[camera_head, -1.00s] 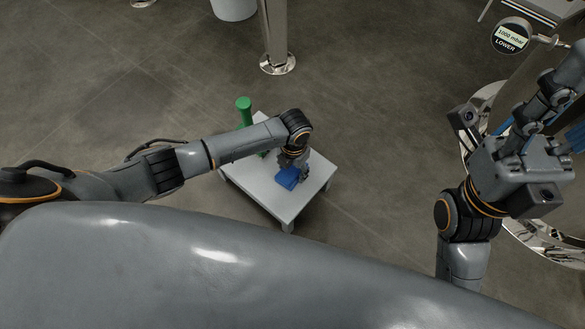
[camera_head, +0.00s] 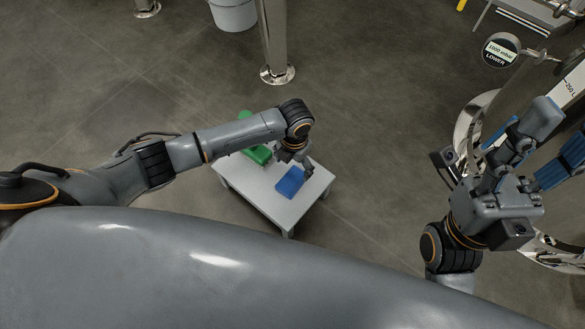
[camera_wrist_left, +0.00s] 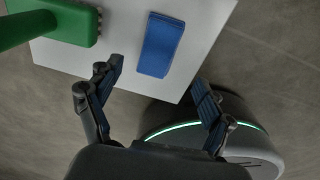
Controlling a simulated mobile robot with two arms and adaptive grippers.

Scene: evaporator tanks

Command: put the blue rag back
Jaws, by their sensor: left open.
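The blue rag (camera_head: 290,182) lies as a folded flat block on a small white table (camera_head: 252,183). In the left wrist view the whole rag (camera_wrist_left: 160,45) shows just beyond my fingertips, clear of both fingers. My left gripper (camera_head: 297,166) is open and empty above the table, close to the rag. Its two spread fingers (camera_wrist_left: 155,77) show in the left wrist view. My right gripper (camera_head: 530,150) is raised at the right, fingers pointing up, its blue pads apart.
A green brush-like tool (camera_head: 257,154) stands on the table beside the rag, partly hidden by my left arm. A metal post (camera_head: 275,45) and a grey bucket (camera_head: 233,14) stand behind. The floor around the table is clear.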

